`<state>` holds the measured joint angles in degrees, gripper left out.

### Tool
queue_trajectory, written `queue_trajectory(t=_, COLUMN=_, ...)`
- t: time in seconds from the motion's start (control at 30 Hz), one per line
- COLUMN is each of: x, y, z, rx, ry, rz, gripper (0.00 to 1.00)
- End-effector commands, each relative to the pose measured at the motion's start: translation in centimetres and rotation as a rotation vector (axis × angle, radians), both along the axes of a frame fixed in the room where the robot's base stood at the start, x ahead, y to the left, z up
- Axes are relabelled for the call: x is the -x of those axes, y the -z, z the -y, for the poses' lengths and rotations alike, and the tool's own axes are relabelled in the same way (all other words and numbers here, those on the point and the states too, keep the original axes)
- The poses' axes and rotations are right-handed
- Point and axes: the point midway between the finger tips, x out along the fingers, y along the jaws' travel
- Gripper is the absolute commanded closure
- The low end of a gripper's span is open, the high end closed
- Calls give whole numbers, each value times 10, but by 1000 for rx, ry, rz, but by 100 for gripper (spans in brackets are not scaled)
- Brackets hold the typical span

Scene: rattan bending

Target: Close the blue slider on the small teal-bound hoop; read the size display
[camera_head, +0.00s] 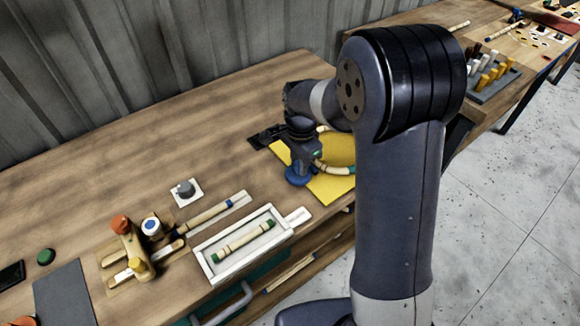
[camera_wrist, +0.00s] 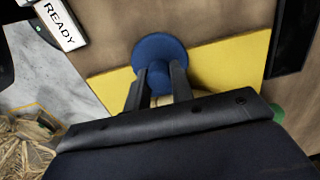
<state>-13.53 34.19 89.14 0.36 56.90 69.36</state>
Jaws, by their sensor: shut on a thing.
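The blue slider (camera_head: 298,177) has a round disc and sits at the left side of the yellow board (camera_head: 327,192). In the wrist view, the slider's blue disc (camera_wrist: 160,50) lies beyond my fingers, with a blue knob between them. My gripper (camera_wrist: 161,78) is shut on the slider. In the head view my gripper (camera_head: 301,160) points down over it. A pale hoop (camera_head: 341,170) with green or teal bands lies on the board, partly hidden by my arm. In the wrist view a white display (camera_wrist: 62,23) reads "READY"; no size number shows.
A white tray (camera_head: 208,265) holding a green-ended rattan piece stands left of the board. Further left are a wooden fixture (camera_head: 127,232) with orange and yellow knobs and a grey knob (camera_head: 186,188) on a white plate. A black object (camera_head: 266,137) lies by the board's back corner.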

Motion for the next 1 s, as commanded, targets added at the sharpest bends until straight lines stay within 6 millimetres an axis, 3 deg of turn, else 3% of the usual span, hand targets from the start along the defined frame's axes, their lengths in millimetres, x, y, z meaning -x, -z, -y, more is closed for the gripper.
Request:
queue_trajectory(t=0.33, x=-6, y=-1, z=8, rx=6, ry=-1, rz=10, gripper=94)
queue_trajectory(t=0.37, x=-6, y=-1, z=8, rx=7, ry=-1, rz=9, gripper=75)
queue_trajectory(t=0.6, x=-5, y=-1, z=7, rx=5, ry=-1, rz=7, gripper=56)
queue_trajectory(t=0.87, x=-5, y=-2, z=7, rx=4, ry=-1, rz=6, gripper=56)
queue_trajectory(t=1.0, x=-6, y=-16, z=7, rx=3, ry=-1, rz=9, gripper=56)
